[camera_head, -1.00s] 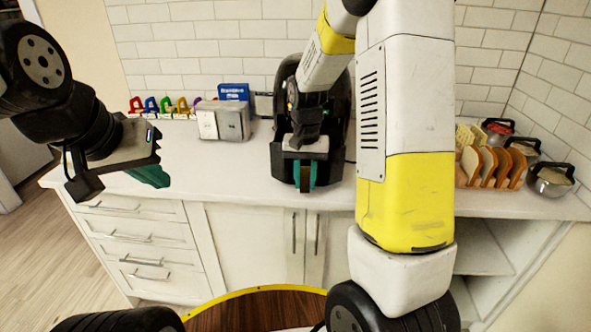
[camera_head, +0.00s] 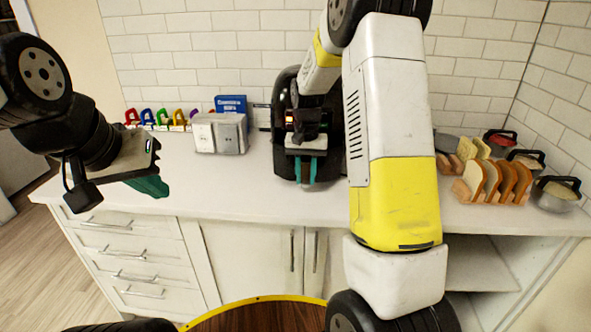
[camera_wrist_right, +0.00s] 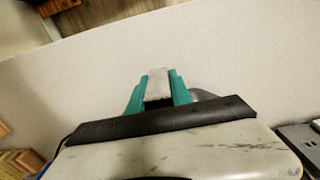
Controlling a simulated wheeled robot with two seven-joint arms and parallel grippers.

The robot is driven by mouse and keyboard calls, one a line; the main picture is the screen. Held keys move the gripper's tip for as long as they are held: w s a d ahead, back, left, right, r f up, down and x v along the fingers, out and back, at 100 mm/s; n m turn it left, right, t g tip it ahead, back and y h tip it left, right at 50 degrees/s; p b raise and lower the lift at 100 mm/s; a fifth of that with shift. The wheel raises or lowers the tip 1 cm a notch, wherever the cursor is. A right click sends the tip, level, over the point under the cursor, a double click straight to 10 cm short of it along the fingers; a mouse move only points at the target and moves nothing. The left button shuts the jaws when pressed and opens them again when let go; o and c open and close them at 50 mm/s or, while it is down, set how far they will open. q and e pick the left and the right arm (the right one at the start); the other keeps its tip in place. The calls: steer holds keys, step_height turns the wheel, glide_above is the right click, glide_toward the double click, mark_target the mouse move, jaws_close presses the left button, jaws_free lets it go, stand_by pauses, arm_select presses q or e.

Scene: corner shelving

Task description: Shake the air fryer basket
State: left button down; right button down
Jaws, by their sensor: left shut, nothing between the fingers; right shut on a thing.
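The black air fryer (camera_head: 284,108) stands on the counter against the tiled wall, partly hidden behind my right arm. Its basket front (camera_head: 284,172) faces me and looks close to the body; whether it is fully seated is hard to tell. My right gripper (camera_head: 306,170) is at the basket front. In the right wrist view its teal fingers (camera_wrist_right: 158,88) are shut around the pale grey handle (camera_wrist_right: 157,82). My left gripper (camera_head: 152,186) is shut and empty, in the air left of the fryer, above the counter's front edge.
Sliced bread (camera_head: 490,180) and lidded metal bowls (camera_head: 555,194) are at the right. The counter front left is clear.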

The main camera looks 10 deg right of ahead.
mark_target(306, 160)
steer(key=c, duration=1.2)
jaws_free()
steer(key=shift+o, duration=0.2)
steer(key=shift+r, duration=0.15)
step_height(306, 160, up, 7)
steer(key=shift+r, duration=0.3)
steer(key=shift+s+r, duration=0.15)
steer(key=shift+r, duration=0.1)
steer(key=s+r+n+t+y, duration=0.1)
steer(key=s+r+n+t, duration=0.15)
steer(key=s+r, duration=0.75)
steer(key=s+a+n+t+y, duration=0.1)
steer(key=s+a+t, duration=0.1)
steer(key=s, duration=1.3)
steer(key=shift+s+a+t, duration=0.3)
steer(key=shift+a+t, duration=0.05)
steer(key=shift+t, duration=0.5)
